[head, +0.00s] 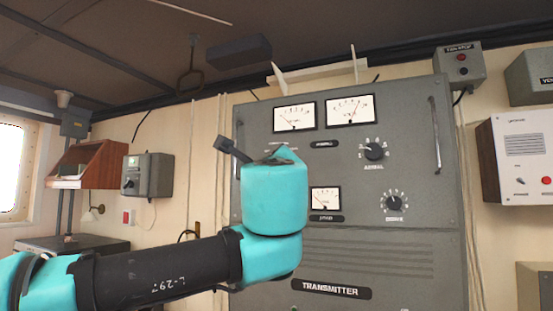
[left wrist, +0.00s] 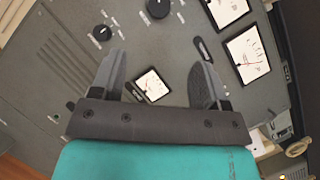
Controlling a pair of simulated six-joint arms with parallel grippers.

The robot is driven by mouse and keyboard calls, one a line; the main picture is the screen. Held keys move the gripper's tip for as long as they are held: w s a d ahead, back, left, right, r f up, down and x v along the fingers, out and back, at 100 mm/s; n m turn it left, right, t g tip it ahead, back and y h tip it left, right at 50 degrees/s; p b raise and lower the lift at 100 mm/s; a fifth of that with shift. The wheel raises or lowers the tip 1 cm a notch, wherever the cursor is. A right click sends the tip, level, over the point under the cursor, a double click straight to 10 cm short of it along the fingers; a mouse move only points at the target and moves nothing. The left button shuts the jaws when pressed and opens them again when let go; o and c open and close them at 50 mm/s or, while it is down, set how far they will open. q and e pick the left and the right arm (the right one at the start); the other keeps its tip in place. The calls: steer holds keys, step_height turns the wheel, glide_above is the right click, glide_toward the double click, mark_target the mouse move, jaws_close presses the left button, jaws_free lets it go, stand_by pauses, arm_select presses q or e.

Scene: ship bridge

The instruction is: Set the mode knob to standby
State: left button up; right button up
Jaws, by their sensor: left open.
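My left gripper (left wrist: 160,62) is open and empty, in front of the small meter (left wrist: 152,85) and apart from the knob. In the head view my own wrist mostly hides the gripper. My right gripper is not in view.
Two large meters (head: 294,117) (head: 350,111) top the panel. Handles (head: 435,135) stick out along its sides.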

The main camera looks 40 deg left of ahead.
arm_select(q)
steer(key=x, duration=1.6)
steer(key=shift+w, duration=0.2)
steer(key=shift+a, duration=0.15)
steer(key=shift+c, duration=0.5)
steer(key=c, duration=0.8)
